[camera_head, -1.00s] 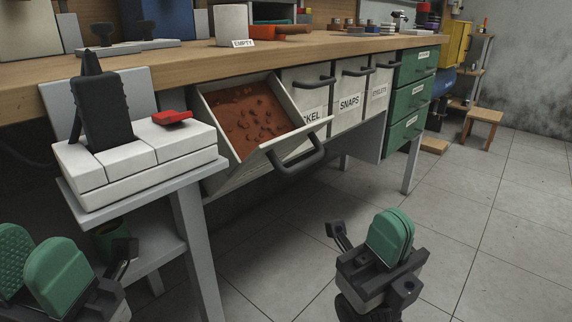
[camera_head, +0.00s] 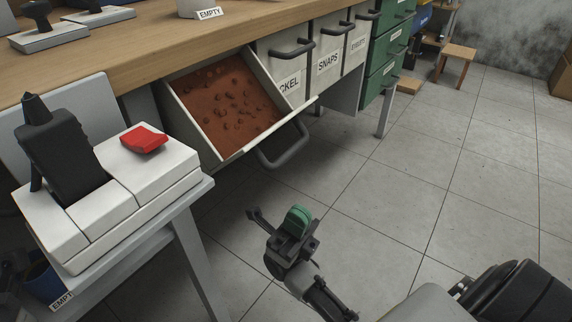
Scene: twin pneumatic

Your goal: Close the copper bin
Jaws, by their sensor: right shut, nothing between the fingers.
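The copper bin (camera_head: 223,104) is tilted open under the workbench. Its front leans outward, showing reddish-brown contents with small lumps. Its dark handle (camera_head: 284,151) hangs on the outer face, low and to the right. My right gripper (camera_head: 299,216) has green finger pads and is shut and empty. It appears below the handle in the picture, apart from the bin, over the floor. My left gripper is out of view.
Closed bins labelled NICKEL (partly cut off) and SNAPS (camera_head: 327,63) sit right of the copper bin, then green drawers (camera_head: 390,52). A grey stand (camera_head: 180,205) holds a white block (camera_head: 119,195) at left.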

